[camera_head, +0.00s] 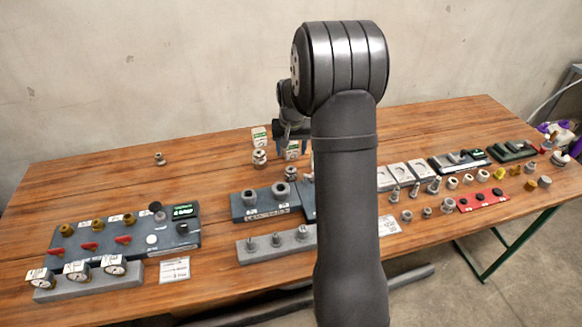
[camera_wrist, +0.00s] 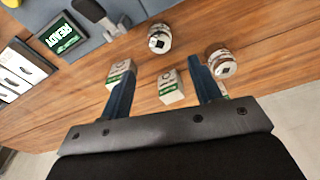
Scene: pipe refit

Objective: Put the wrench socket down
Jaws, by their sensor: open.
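Two short round metal pieces stand on the wooden table, and I cannot tell for sure which is the wrench socket. One silver piece (camera_wrist: 160,38) is at the upper middle of the wrist view; it also shows in the head view (camera_head: 291,174). The other, with a brownish band (camera_wrist: 222,63), stands to its right; it shows farther left in the head view (camera_head: 260,157). My gripper (camera_wrist: 160,66) is open, its fingers wide apart, with nothing gripped between them. In the head view it is mostly hidden behind my arm.
Two small green-and-white boxes (camera_wrist: 120,72) (camera_wrist: 171,87) stand near the fingers. A blue-grey panel with a green READY display (camera_wrist: 62,34) is at upper left. A lone metal piece (camera_head: 160,158) stands at the back left, with bare table around it.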

